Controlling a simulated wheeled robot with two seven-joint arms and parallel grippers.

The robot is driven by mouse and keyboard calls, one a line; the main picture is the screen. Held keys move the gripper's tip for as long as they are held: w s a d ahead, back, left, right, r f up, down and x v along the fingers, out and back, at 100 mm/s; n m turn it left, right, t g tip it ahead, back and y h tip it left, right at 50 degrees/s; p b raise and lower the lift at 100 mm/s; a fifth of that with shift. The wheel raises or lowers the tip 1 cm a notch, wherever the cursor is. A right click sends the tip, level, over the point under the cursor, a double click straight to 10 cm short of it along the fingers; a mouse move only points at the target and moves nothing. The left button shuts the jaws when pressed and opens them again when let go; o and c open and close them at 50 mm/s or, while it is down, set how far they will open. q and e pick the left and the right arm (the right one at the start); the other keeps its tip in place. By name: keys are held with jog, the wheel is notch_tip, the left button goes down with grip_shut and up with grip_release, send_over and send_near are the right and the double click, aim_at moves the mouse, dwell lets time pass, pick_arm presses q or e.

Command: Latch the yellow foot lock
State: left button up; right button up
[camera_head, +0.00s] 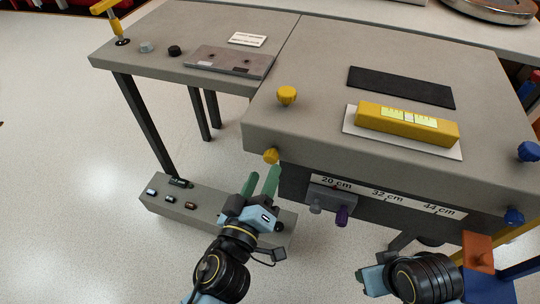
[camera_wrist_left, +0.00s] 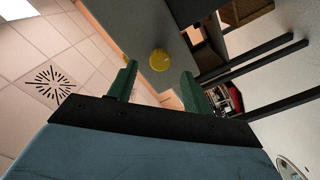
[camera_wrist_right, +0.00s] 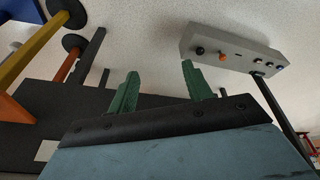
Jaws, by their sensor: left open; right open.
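A yellow knob (camera_head: 271,156) sits on the front left edge of the grey table (camera_head: 330,145), and a second yellow knob (camera_head: 286,95) stands on its top corner. I cannot tell which of these is the foot lock. My left gripper (camera_head: 262,180) is open and empty, just below the front knob. In the left wrist view a round yellow knob (camera_wrist_left: 159,60) shows beyond and between the open fingers, apart from them. My right gripper (camera_head: 370,280) is low at the right; its open, empty fingers show in the right wrist view (camera_wrist_right: 160,72).
A yellow level (camera_head: 400,122) lies on a white plate. A scale strip and a bracket with a purple knob (camera_head: 341,216) are on the table's front. Blue knobs (camera_head: 528,151) are at the right. A grey box (camera_head: 160,205) with small switches stands on the floor.

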aim_at(270, 161)
pick_arm(q)
jog(key=shift+x, duration=2.75)
pick_arm(e)
jog(key=shift+w+d+f, duration=0.15)
jog(key=shift+d+f, duration=0.05)
jog(key=shift+f, duration=0.7)
pick_arm(q)
jog(key=c, duration=1)
